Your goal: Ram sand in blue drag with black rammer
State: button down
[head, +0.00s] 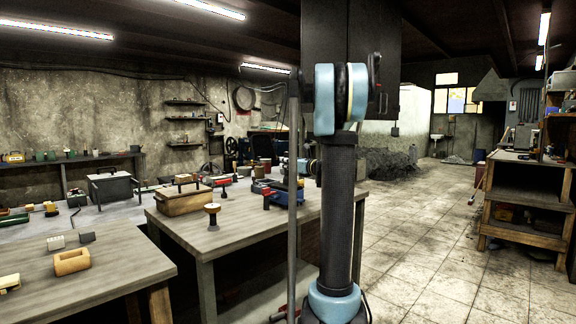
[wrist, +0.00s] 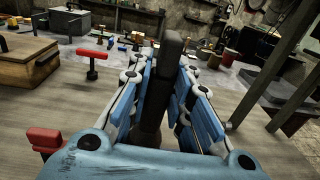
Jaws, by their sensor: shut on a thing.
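In the wrist view, my gripper (wrist: 168,75) is shut on a dark upright bar, which looks like the black rammer (wrist: 172,44). Its top stands up between the blue fingers; its lower end is hidden by the gripper. In the head view, a low blue piece on the far table (head: 290,184), partly behind my arm, may be the blue drag or part of my gripper; I cannot tell which. The sand is not visible in either view.
The floor at right (head: 440,230) is clear.

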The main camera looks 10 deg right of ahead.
aim_at(290, 157)
jog(key=shift+r, duration=1.5)
jog(key=shift+s, duration=0.1)
jog(key=shift+v, duration=1.9)
jog(key=shift+d, duration=0.1)
jog(key=shift+f, duration=0.1)
jog(key=shift+f, duration=1.4)
